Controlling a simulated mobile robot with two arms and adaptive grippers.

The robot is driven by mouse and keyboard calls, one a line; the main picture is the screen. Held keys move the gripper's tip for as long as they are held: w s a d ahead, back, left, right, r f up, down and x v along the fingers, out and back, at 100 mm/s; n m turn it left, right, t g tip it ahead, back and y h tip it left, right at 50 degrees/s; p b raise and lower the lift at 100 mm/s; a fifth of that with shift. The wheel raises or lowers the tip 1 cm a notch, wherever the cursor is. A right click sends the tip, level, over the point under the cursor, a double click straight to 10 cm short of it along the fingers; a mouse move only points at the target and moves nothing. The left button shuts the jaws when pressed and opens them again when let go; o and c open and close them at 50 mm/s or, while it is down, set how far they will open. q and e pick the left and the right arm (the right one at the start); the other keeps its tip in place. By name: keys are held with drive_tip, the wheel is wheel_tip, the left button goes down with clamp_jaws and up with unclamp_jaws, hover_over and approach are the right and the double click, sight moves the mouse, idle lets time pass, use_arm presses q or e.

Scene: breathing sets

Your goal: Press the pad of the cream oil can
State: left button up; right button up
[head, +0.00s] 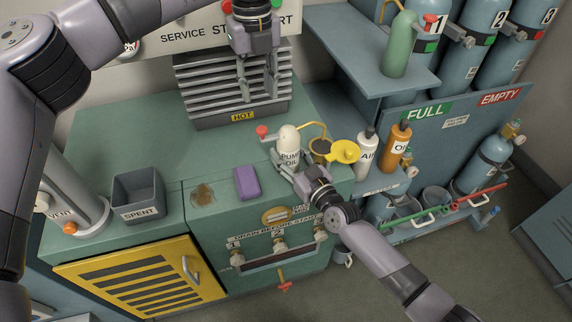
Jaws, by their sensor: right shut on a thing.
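The cream oil can (289,135), labelled PUMP OIL, stands at the right part of the green bench top. Its red pad (262,132) sticks out on the left side. Its thin yellow spout (313,125) bends right, over a dark round opening (320,147) beside a raised yellow lid (345,152). My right gripper (292,166) is shut on the lower part of the can from the front and hides some of it. My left gripper (243,58) hangs high in front of the grey finned heater, well above and apart from the pad.
The finned heater (225,95), marked HOT, stands behind the can. A purple block (247,184), a brown stain (203,194) and a grey SPENT bin (139,193) are to the left. AIR (366,152) and OIL (397,145) bottles stand right. A green can (399,50) sits on the shelf.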

use_arm(q)
drive_tip(key=shift+a+f+n, duration=0.1)
drive_tip(key=shift+n, duration=0.2)
drive_tip(key=c, duration=0.3)
drive_tip(key=n+h, duration=0.1)
drive_tip(key=a+n+h, duration=0.1)
drive_tip(key=n, duration=0.1)
drive_tip(key=shift+s+f, duration=0.15)
drive_tip(key=shift+f, duration=0.05)
drive_tip(key=shift+c, duration=1.3)
drive_tip(key=n+h, duration=0.1)
drive_tip(key=a+n, duration=0.1)
drive_tip(key=n, duration=0.1)
drive_tip(key=n+h, duration=0.1)
drive_tip(key=shift+s+a+r+t+h, duration=0.25)
drive_tip(key=shift+a+t+h, duration=0.05)
clamp_jaws()
drive_tip(key=shift+s+a+r+n+t+h, duration=0.35)
drive_tip(key=shift+a+r+n+h, duration=0.3)
drive_tip(key=shift+n, duration=0.8)
drive_tip(key=shift+s+a+r+n+t+h, duration=0.25)
drive_tip(key=shift+a+r+n+h, duration=0.35)
drive_tip(key=shift+n, duration=0.9)
drive_tip(key=shift+s+a+r+n+t+h, duration=0.25)
drive_tip(key=shift+a+r+n+t+h, duration=0.25)
drive_tip(key=shift+n, duration=0.95)
drive_tip(key=shift+a, duration=0.1)
